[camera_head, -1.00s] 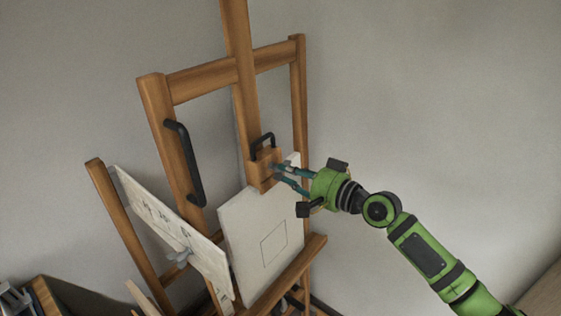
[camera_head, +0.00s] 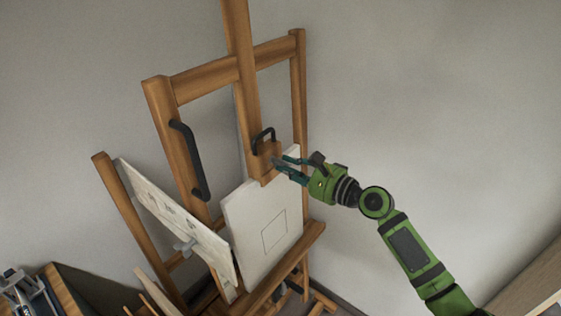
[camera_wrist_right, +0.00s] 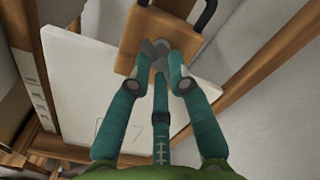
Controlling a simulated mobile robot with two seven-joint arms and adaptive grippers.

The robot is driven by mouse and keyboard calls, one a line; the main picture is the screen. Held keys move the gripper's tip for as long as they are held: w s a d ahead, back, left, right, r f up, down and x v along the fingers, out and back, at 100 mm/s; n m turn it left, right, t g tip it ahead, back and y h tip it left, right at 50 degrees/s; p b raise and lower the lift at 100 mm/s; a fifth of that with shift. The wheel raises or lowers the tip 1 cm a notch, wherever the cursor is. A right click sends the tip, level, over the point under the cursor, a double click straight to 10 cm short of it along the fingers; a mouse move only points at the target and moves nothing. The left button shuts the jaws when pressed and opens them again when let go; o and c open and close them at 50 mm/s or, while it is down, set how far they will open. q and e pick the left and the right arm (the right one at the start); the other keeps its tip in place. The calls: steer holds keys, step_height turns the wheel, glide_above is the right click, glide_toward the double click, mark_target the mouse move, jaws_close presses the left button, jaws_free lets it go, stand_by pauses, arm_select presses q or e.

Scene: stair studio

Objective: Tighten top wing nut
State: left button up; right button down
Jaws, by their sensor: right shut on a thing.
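The top wing nut (camera_wrist_right: 154,50) is a grey metal piece on the front of the wooden top clamp block (camera_head: 261,167) of the easel. It shows between my fingertips in the right wrist view, partly covered by them. My right gripper (camera_head: 277,164) reaches in from the right, its teal fingers shut on the wing nut; it also shows in the right wrist view (camera_wrist_right: 160,62). In the head view the nut itself is too small and hidden to make out.
A white canvas (camera_head: 262,225) with a drawn square stands under the block. A black handle (camera_head: 187,160) is on the easel's left post. Another board (camera_head: 180,215) with a grey knob (camera_head: 185,246) leans at the left. Free room lies right of the easel.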

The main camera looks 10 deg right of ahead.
steer(key=c, duration=1.4)
jaws_free()
steer(key=shift+w+r, duration=0.1)
steer(key=shift+r, duration=0.05)
steer(key=shift+d, duration=0.15)
steer(key=v, duration=0.6)
